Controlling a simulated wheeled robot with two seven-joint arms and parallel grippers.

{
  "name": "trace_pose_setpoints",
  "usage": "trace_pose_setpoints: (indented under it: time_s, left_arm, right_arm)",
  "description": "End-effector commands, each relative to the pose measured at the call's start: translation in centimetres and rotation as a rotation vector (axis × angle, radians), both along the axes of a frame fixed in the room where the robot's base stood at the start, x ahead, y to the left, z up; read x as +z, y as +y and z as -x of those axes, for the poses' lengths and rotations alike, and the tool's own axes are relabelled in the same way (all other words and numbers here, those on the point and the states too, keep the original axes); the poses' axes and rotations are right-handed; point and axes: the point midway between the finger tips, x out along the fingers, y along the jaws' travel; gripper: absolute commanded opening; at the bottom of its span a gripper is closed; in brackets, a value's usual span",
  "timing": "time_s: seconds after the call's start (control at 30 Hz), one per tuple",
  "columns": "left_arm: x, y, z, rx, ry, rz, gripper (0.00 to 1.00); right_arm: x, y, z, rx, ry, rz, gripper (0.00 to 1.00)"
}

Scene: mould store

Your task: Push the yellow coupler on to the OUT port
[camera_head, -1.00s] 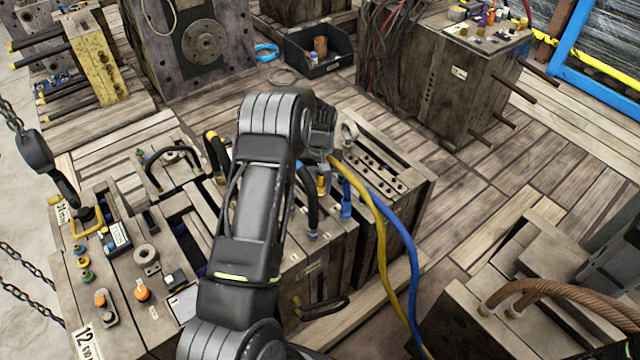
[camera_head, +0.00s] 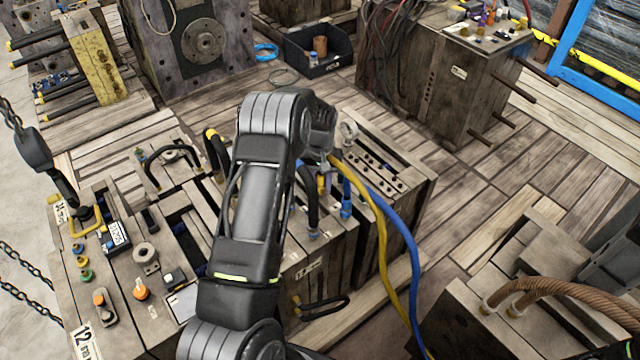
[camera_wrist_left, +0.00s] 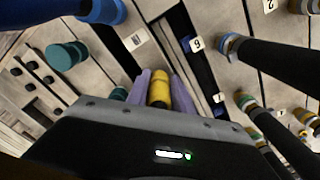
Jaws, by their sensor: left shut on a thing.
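The yellow coupler (camera_wrist_left: 159,92) sits between the two purple fingers of my left gripper (camera_wrist_left: 158,88) in the left wrist view. The gripper is shut on it. In the head view my left gripper (camera_head: 326,180) is low over the mould's top, largely hidden behind my own wrist. The yellow hose (camera_head: 380,232) runs from there down to the right. I cannot make out the OUT port or its label; the coupler's far end and whatever lies under it are hidden. My right gripper is not in view.
A blue coupler (camera_head: 346,209) with a blue hose (camera_head: 408,238) stands close beside my gripper. Black hoses (camera_head: 312,195) with fittings rise nearby. A teal fitting (camera_wrist_left: 66,55) is left of the fingers. A black bin (camera_head: 318,52) stands farther back on the planks.

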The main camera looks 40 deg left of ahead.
Motion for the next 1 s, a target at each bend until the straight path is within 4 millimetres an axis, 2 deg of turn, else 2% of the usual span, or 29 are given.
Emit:
trace_pose_setpoints:
  time_s: [0.03, 0.43, 0.47, 0.5, 0.73, 1.0]
  left_arm:
    - [-0.75, 0.33, 0.83, 0.004, 0.021, -0.001, 0.0]
    - [-0.87, 0.48, 1.0, 0.005, 0.024, -0.002, 0.0]
    - [-0.88, 0.5, 0.99, 0.005, 0.025, -0.003, 0.3]
    - [-0.87, 0.5, 0.97, 0.005, 0.024, -0.002, 0.33]
    - [-0.69, 0.34, 0.64, 0.003, 0.016, -0.002, 0.52]
    - [-0.51, 0.18, 0.4, 0.002, 0.01, -0.001, 0.53]
  right_arm:
    - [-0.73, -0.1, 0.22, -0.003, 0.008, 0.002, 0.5]
    - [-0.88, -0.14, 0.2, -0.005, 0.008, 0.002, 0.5]
    - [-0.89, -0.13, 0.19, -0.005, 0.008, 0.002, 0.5]
    - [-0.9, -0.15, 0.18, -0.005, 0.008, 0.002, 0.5]
    - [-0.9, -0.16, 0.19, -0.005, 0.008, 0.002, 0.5]
    - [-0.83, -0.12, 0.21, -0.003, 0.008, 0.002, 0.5]
